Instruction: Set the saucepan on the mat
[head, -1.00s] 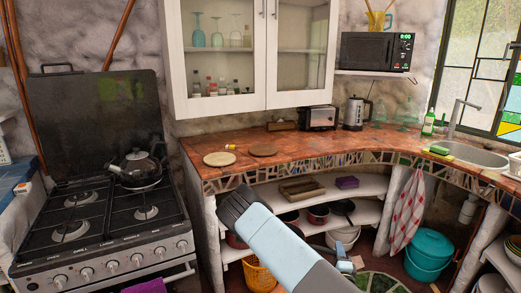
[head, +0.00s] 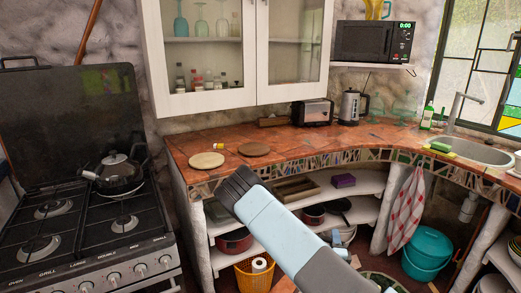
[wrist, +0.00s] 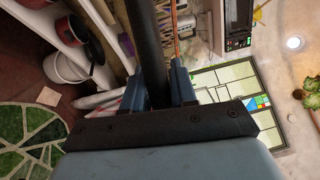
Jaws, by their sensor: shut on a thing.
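My gripper (wrist: 158,88) is shut on a long black bar that looks like the saucepan's handle (wrist: 148,40); it runs up out of the wrist view. The pan's body does not show in either view. In the head view my gripper (head: 240,185) is seen from behind, in front of the counter's front edge, and hides what it holds. I cannot tell which is the task's mat. Both are bare.
A stove (head: 88,225) with a lidded black pot (head: 115,172) stands at the left. A small yellow-capped item (head: 219,146) lies behind the mats. The toaster (head: 313,112) and kettle (head: 351,107) stand farther back. The counter's middle is clear. A glass-fronted cabinet (head: 199,103) hangs above.

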